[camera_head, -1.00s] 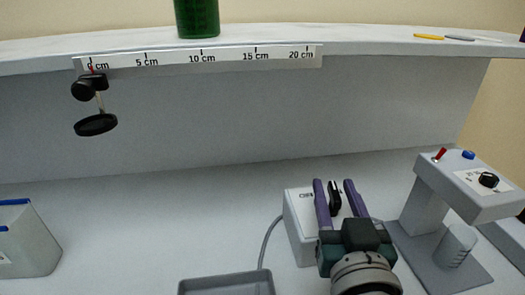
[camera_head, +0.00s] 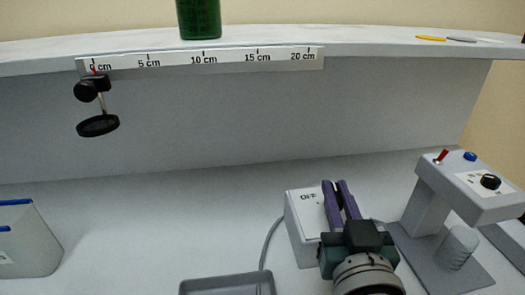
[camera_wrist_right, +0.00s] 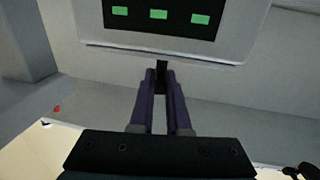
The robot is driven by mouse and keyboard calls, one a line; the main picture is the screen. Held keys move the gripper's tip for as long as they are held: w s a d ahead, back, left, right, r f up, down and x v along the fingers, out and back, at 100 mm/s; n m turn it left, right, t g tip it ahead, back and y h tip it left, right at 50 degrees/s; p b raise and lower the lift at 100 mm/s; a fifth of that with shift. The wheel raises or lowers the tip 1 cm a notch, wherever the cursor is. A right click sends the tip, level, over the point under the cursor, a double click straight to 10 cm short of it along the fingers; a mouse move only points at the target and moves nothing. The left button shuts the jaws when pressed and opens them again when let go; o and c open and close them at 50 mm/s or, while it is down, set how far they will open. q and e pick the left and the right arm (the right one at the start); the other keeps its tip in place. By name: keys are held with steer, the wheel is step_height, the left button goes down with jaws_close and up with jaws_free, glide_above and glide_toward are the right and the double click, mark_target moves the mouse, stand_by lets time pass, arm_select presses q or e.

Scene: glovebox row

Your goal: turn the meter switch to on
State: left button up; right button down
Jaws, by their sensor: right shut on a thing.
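The meter is a pale box (camera_head: 303,222) at the lower middle right of the head view, with the word OFF readable on its top. My right gripper (camera_head: 335,186) reaches over it from below, its purple fingers close together. In the right wrist view the fingers (camera_wrist_right: 162,80) are shut on a small black switch (camera_wrist_right: 162,66). The fingers hide most of the switch in the head view, so I cannot tell its exact angle. Above them in the wrist view is a grey panel with a dark display (camera_wrist_right: 158,22) showing green dashes. My left gripper is not in view.
A grey stand with a knob and red lever (camera_head: 470,185) is close on the right. A grey tray (camera_head: 228,286) lies at front centre, a cable (camera_head: 268,245) beside the meter. A grey bin (camera_head: 28,245) stands far left. A ruler (camera_head: 200,60) edges the shelf.

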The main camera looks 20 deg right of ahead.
steer(key=shift+n+t+y, duration=0.5)
steer(key=shift+n+y, duration=0.5)
steer(key=shift+y, duration=0.5)
steer(key=c, duration=0.9)
jaws_free()
steer(key=shift+s, duration=0.1)
steer(key=v, duration=1)
steer(key=shift+p, duration=0.4)
